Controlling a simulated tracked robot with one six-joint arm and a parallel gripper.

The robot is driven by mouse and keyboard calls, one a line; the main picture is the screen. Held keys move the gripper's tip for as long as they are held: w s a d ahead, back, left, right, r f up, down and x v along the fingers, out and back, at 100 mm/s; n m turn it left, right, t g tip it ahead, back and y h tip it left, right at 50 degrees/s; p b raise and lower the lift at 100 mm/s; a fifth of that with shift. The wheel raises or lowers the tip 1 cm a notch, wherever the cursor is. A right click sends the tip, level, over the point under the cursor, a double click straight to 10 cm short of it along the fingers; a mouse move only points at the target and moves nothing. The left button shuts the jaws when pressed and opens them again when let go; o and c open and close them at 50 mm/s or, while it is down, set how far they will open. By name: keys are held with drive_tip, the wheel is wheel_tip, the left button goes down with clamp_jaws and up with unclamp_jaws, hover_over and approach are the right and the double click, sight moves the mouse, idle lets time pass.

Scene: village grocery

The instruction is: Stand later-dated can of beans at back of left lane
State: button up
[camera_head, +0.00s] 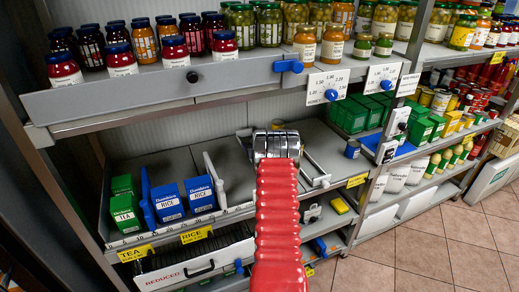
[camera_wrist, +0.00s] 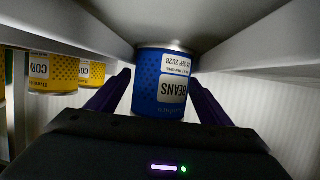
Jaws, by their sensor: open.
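A blue can labelled BEANS (camera_wrist: 160,100) fills the middle of the wrist view, where the picture is upside down. Its label reads what looks like 15 SEP 2028. It stands upright on the pale shelf floor between two light dividers (camera_wrist: 245,35). My gripper (camera_wrist: 160,84) has its dark purple fingers apart, one on each side of this can; contact is unclear. In the head view my gripper (camera_head: 277,145) reaches into the middle shelf and hides what is in front of it.
Yellow corn cans (camera_wrist: 52,72) stand beyond a divider in the wrist view. Green tea boxes (camera_head: 125,212) and blue rice boxes (camera_head: 168,203) sit left of my arm. The upper shelf edge (camera_head: 180,90), with jars above, overhangs. A raised grey divider (camera_head: 214,178) is left of my gripper.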

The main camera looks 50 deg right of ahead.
drive_tip(key=v, duration=1.3)
drive_tip(key=shift+s, duration=0.15)
idle(0.6)
